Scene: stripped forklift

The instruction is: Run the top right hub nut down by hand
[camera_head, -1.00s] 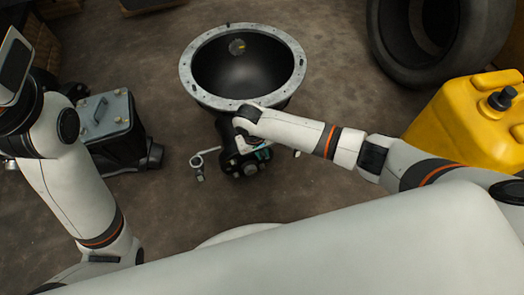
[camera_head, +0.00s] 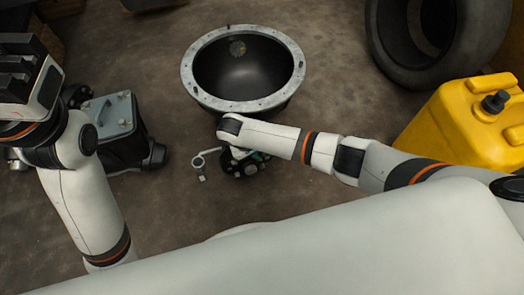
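A black bowl-shaped piece with a pale grey, hole-dotted ring rim (camera_head: 193,84) stands on the floor at the upper middle; it may be the hub. No hub nut can be made out. My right gripper (camera_head: 242,166) points down below the near side of the bowl, mostly hidden under my own wrist. Its fingertips and anything between them cannot be told. My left gripper (camera_head: 18,72) is raised at the left edge, away from the bowl, and its opening is unclear.
A small grey ring-ended part (camera_head: 200,163) shows beside my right gripper. A black case with a grey top (camera_head: 112,116) stands left, a yellow canister (camera_head: 462,125) right, a big black tyre (camera_head: 385,50) at upper right. Bare floor lies between.

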